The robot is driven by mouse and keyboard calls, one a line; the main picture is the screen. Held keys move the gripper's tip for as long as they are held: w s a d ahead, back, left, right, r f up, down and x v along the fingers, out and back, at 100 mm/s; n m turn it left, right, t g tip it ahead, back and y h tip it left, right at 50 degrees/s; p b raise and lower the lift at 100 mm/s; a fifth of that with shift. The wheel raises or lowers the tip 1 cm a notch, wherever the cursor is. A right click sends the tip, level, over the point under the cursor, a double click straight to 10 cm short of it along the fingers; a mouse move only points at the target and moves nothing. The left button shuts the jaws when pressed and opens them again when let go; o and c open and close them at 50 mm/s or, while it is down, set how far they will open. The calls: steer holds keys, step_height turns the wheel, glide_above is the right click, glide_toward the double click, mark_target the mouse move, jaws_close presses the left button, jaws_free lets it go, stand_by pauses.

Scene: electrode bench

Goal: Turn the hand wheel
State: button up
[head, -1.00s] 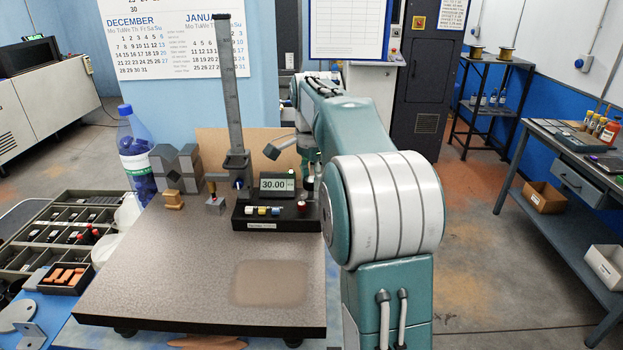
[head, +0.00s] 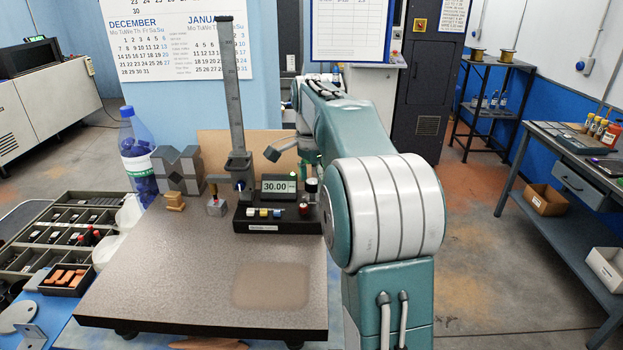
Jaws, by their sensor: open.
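A height gauge with a tall upright scale column (head: 231,95) stands at the back of the granite plate (head: 160,290). Its display (head: 278,187) reads 30.00, above a dark base (head: 275,220) with several coloured buttons. A dark round knob with a pale top (head: 312,186) sits at the base's right, close to my arm. I cannot tell which of these, if either, is the hand wheel. My arm reaches forward on the right; my gripper is not distinguishable, apparently hidden behind the arm or the gauge.
A grey V-block (head: 177,168), a small brass-coloured block (head: 175,201) and a small probe stand (head: 215,205) are left of the gauge. A blue bottle (head: 137,155) stands behind the plate's left edge. The plate's front is clear. A parts tray (head: 62,235) lies left.

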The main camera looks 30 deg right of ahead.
mark_target(309, 182)
step_height(309, 182, up, 12)
steer(key=shift+w, duration=0.2)
stand_by(0.4)
steer(key=shift+f, duration=0.1)
steer(key=s+a+n+t, duration=0.2)
steer(key=s+a+n, duration=0.35)
steer(key=a, duration=0.25)
steer(key=s+a+f+n+t, duration=0.1)
steer(key=s+a+f+n, duration=0.3)
steer(key=s+f, duration=0.1)
steer(key=s+a+f+n+t, duration=0.1)
steer(key=s+a+f+n, duration=0.3)
steer(key=s, duration=0.4)
steer(key=s+a+f+n+t, duration=0.1)
steer(key=s+a+f+n, duration=0.3)
steer(key=s+f, duration=0.2)
steer(key=shift+s+a+f+t, duration=0.1)
steer(key=shift+s+f+t, duration=0.3)
steer(key=shift+f, duration=0.05)
stand_by(3.0)
